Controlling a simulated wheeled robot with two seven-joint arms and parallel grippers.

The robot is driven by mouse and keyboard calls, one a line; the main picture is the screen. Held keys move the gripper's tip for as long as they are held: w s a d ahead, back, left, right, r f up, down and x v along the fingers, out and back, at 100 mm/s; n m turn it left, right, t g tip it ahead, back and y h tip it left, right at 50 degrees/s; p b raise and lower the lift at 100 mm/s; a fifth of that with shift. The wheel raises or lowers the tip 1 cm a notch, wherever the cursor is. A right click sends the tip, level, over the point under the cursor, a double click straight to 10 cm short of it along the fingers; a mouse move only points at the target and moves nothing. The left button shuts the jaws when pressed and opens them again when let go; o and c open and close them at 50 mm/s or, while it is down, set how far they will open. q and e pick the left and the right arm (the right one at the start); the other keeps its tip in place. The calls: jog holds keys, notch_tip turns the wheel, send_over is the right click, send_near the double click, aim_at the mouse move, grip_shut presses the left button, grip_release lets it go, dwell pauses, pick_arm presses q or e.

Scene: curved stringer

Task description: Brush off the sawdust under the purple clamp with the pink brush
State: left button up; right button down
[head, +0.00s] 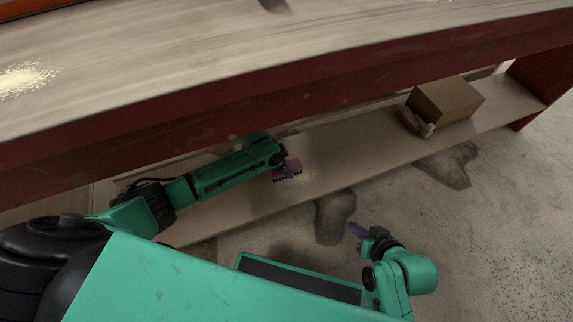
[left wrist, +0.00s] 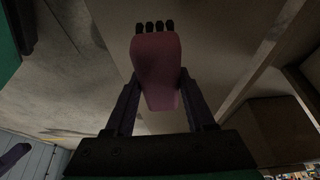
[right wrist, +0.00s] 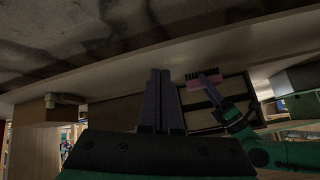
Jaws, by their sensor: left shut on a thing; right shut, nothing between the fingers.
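My left gripper (head: 284,171) is shut on the pink brush (head: 293,164), which has dark bristles, and holds it over the lower shelf. In the left wrist view the brush (left wrist: 158,65) sits between the two fingers with its bristles pointing away. The brush (right wrist: 208,82) also shows in the right wrist view. A faint pale patch, perhaps sawdust, (head: 314,171) lies on the shelf just right of the brush. A brighter sawdust patch (head: 25,77) lies on the upper board at far left. My right gripper (head: 356,230) is shut and empty in front of the shelf. I cannot make out the purple clamp.
The lower shelf (head: 375,150) runs under the dark red beam (head: 330,85) of the bench. A cardboard box (head: 447,101) stands on its right part, with a small object (head: 426,129) in front. The shelf between brush and box looks clear. Stained concrete floor (head: 480,230) is open at right.

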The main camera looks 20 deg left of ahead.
jog(key=d, duration=0.1)
jog(key=s+d+r+g+h+p, duration=0.1)
jog(key=d+r+g, duration=0.1)
jog(key=shift+s+d+r+h, duration=0.1)
jog(key=shift+s+d+h, duration=0.2)
jog(key=shift+s+d, duration=0.05)
